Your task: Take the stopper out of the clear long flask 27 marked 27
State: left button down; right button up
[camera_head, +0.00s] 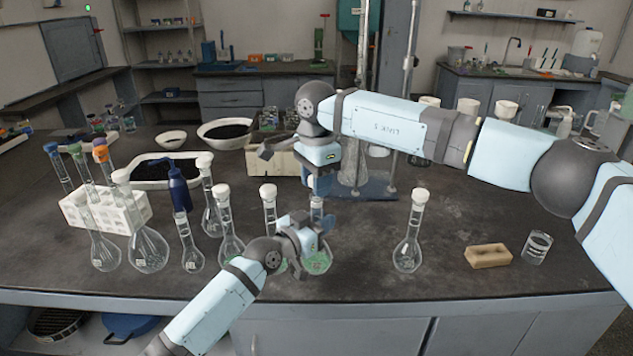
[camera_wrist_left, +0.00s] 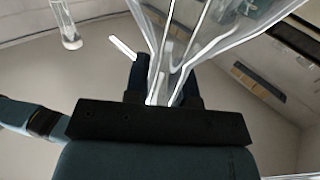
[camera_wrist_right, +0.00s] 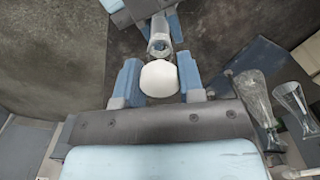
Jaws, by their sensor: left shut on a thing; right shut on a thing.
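A clear long flask with a green patch low in its body (camera_head: 317,263) stands at the front of the bench. Its number is not readable. My left gripper (camera_head: 316,224) is shut on its neck; the left wrist view shows the glass (camera_wrist_left: 168,72) between the fingers. My right gripper (camera_wrist_right: 160,82) comes from above and is shut on the white stopper (camera_wrist_right: 159,78). The glass neck (camera_wrist_right: 160,45) shows just beyond the stopper in the right wrist view. I cannot tell whether the stopper is still seated. In the head view the right fingers hide the stopper.
Several similar white-stoppered flasks stand to the left, and one flask (camera_head: 408,245) to the right. A white rack (camera_head: 135,211) holds tubes at the left. A tan block (camera_head: 488,256) and a small glass (camera_head: 537,247) lie at the right.

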jog(key=shift+r, duration=2.05)
pick_arm(q)
jog(key=c, duration=0.9)
grip_release()
